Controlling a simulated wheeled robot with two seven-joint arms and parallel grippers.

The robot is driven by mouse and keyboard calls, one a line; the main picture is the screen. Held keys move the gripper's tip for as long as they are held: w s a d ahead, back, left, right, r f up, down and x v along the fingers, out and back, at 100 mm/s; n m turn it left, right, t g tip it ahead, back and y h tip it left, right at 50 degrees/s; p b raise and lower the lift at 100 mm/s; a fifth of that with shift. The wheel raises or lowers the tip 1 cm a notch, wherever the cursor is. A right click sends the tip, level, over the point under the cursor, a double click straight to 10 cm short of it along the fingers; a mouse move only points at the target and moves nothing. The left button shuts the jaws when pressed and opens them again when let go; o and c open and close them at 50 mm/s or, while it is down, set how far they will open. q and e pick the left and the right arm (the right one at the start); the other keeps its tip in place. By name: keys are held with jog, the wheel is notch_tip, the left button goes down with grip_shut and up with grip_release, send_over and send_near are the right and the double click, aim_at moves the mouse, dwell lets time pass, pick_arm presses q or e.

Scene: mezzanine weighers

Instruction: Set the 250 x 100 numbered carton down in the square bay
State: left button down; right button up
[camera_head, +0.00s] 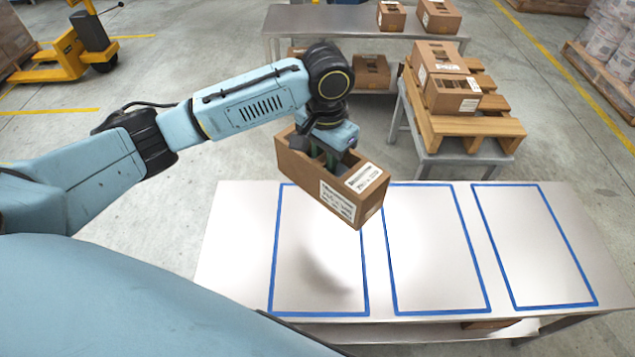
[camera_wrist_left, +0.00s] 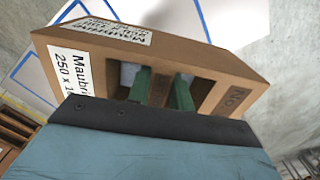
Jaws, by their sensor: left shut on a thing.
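The brown open-topped carton (camera_head: 302,177) hangs in my left gripper (camera_head: 326,158), tilted, above the back of the table near the left bay. White labels show on it. In the left wrist view the carton (camera_wrist_left: 205,62) reads "250 x 1..." on one label and "No" on another face. The green fingers of my left gripper (camera_wrist_left: 160,92) are shut on the carton's inner part. Three blue-outlined bays lie empty on the table: left (camera_head: 315,255), middle (camera_head: 435,250) and right (camera_head: 535,245). I cannot tell which is square. My right gripper is not in view.
The pale table (camera_head: 225,255) is otherwise clear. Behind it a wooden pallet (camera_head: 470,125) on a stand holds cartons (camera_head: 452,95). A grey bench (camera_head: 330,22) with more cartons stands at the back. A yellow pallet truck (camera_head: 62,55) is far left.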

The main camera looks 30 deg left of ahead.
aim_at(316, 191)
pick_arm(q)
jog(key=f+m+p, duration=0.2)
jog(key=f, duration=0.1)
jog(key=w+f+m+p, duration=0.1)
jog(key=f+m, duration=0.1)
jog(key=shift+a+f, duration=0.15)
jog(key=shift+a, duration=0.1)
jog(key=f+m, duration=0.1)
jog(key=f, duration=0.1)
jog(key=s+a+f+m+p, duration=0.1)
jog(key=f+m, duration=0.1)
jog(key=f+m+p, duration=0.1)
jog(key=f, duration=0.1)
jog(key=shift+s+a, duration=0.15)
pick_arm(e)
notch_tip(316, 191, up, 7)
pick_arm(q)
notch_tip(316, 191, down, 13)
jog(key=m+b, duration=0.1)
jog(key=b, duration=1.1)
jog(key=shift+s+a+r, duration=0.15)
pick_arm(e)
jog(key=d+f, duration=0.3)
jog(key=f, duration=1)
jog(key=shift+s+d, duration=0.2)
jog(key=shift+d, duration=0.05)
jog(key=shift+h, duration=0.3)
